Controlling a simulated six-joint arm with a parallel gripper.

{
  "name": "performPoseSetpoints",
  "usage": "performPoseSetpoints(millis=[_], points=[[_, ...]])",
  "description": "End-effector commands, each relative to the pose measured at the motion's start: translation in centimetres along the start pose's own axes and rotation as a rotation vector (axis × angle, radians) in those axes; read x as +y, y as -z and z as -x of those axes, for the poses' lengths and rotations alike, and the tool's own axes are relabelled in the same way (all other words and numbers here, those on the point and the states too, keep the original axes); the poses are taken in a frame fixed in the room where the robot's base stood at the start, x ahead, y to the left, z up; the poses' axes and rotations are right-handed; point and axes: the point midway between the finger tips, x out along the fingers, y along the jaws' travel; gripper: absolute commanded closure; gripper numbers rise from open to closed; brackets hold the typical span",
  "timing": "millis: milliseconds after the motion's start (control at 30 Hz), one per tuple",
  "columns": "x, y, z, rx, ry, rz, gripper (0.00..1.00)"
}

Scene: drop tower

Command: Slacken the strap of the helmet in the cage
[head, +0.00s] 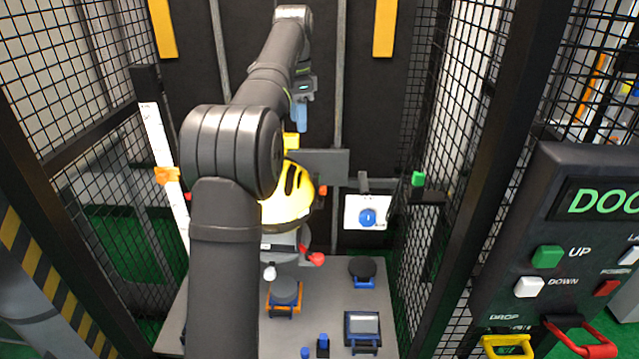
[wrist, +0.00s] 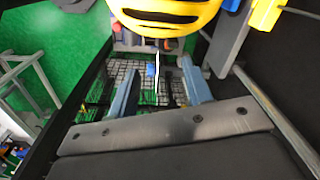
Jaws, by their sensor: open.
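The yellow helmet (head: 285,198) with dark vent slots sits inside the mesh cage, above a grey support, partly hidden behind my arm. It also shows at the top of the wrist view (wrist: 165,14). I cannot make out its strap in either view. My gripper (head: 302,118) is above the helmet and towards the back of the cage. In the wrist view my gripper (wrist: 158,70) has its two blue-grey fingers apart with nothing held between them, and the helmet lies beyond the fingertips.
A yellow block (head: 291,141) and a dark plate (head: 322,164) are close above the helmet. A red knob (head: 314,259) is below it. A blue dial (head: 367,217) is to its right. The grey base plate (head: 335,292) carries several small devices. A control panel (head: 580,225) stands outside at right.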

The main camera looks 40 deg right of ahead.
Motion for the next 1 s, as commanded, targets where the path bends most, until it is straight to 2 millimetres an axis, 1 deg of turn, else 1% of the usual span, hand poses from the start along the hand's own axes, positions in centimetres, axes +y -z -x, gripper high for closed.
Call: performPoseSetpoints(millis=[33,200,300,400,533,733,967,1000], points=[[-0.8,1.4,-1.0,-0.005,-0.013,-0.052,0.55],[-2.1,4.8,-3.5,-0.017,-0.055,-0.218,0.55],[-2.4,6.1,-4.7,-0.021,-0.073,-0.292,0.55],[-2.5,7.0,-5.5,-0.024,-0.086,-0.341,0.55],[-2.6,7.5,-6.0,-0.024,-0.092,-0.369,0.55],[-2.5,7.5,-6.8,-0.025,-0.093,-0.372,0.55],[-2.2,7.3,-9.0,-0.025,-0.094,-0.371,0.55],[-2.2,7.3,-9.7,-0.026,-0.095,-0.370,0.55]])
